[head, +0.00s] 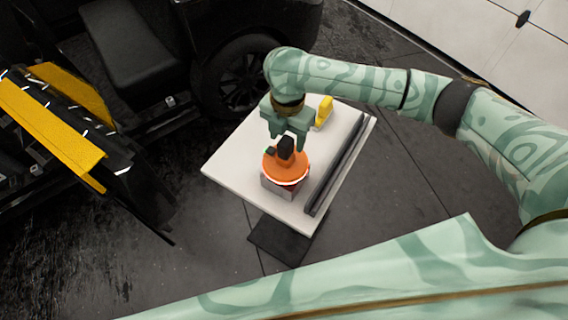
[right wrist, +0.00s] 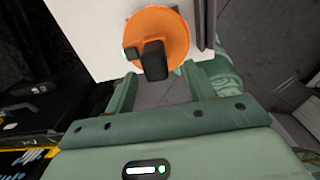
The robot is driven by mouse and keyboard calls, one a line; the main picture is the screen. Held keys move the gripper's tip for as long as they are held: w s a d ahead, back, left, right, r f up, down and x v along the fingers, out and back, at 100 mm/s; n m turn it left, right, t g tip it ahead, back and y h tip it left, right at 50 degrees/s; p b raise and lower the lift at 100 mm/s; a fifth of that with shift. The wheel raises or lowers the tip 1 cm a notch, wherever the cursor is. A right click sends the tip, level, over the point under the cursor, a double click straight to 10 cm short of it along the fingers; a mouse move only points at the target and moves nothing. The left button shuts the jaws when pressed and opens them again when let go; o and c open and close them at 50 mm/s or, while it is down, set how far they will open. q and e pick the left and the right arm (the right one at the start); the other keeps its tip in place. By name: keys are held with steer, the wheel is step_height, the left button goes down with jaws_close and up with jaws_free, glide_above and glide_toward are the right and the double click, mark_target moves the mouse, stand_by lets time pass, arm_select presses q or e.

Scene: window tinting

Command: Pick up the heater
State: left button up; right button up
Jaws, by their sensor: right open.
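The heater (head: 285,168) looks like an orange round body with a black handle on top. It sits on a white tabletop (head: 235,168), over a grey and reddish block that it partly hides. My right gripper (head: 287,143) is directly above the heater, pointing down with its fingers apart near the black handle. In the right wrist view the orange disc and black handle of the heater (right wrist: 160,35) show just beyond and between the open fingers (right wrist: 160,78). Contact with the handle cannot be told. My left gripper is not in view.
A long dark roll (head: 336,165) lies along the table's right side. A yellow item (head: 324,111) stands at the back, close to my right wrist. A dark vehicle with a wheel (head: 240,78) is behind the table, and its open door with yellow trim (head: 50,120) is at left.

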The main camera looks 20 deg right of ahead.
mark_target(286, 140)
steer(key=f, duration=0.1)
steer(key=f+b, duration=0.1)
steer(key=f, duration=0.3)
steer(key=shift+w, duration=0.4)
steer(key=shift+r, duration=0.1)
jaws_close()
stand_by(0.8)
